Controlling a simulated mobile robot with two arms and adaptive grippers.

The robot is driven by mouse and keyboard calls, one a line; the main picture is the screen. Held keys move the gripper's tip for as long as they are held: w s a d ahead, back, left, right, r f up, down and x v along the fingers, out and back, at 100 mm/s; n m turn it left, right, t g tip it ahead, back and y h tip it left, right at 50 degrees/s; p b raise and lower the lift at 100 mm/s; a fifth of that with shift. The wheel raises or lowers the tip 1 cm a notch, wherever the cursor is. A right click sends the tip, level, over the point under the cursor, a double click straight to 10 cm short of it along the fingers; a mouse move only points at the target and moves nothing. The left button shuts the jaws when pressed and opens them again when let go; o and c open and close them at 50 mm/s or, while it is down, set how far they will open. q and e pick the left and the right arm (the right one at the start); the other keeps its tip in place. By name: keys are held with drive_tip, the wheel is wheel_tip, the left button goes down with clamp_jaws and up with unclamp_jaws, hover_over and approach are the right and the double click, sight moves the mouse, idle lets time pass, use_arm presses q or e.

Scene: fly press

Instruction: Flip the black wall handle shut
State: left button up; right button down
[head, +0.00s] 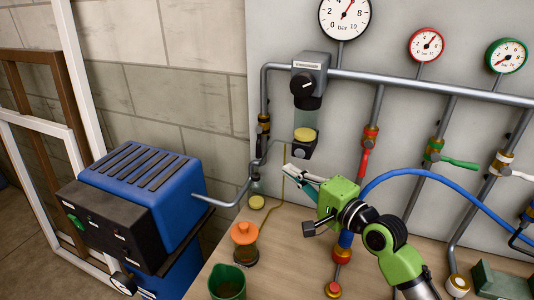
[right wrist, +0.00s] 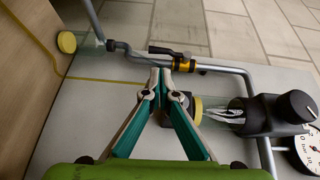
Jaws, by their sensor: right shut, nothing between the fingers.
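The black handle shows in the right wrist view (right wrist: 166,50) beside a yellow-brass valve (right wrist: 184,65) on a grey pipe, and it looks roughly in line with that pipe. In the head view the valve (head: 263,126) sits on the left vertical pipe; its black handle is small and hard to make out there. My right gripper (head: 289,173) is shut and empty, its teal fingers pointing left toward the wall pipes. In the right wrist view its fingertips (right wrist: 161,69) appear just below the handle in the picture; I cannot tell whether they touch. My left gripper is out of view.
A filter unit with a black knob (head: 307,84) hangs on the panel right of the valve. A blue machine (head: 150,190) stands left. An orange-capped jar (head: 244,240) and green cup (head: 227,282) stand on the bench.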

sight(259, 152)
drive_tip(key=p+x, duration=0.2)
drive_tip(key=x, duration=0.8)
drive_tip(key=shift+w+a, duration=0.1)
drive_tip(key=shift+a+f+b, duration=0.1)
drive_tip(key=shift+f+b, duration=0.1)
drive_tip(key=shift+b, duration=0.35)
drive_tip(key=shift+r+t, duration=0.1)
drive_tip(key=shift+t, duration=0.2)
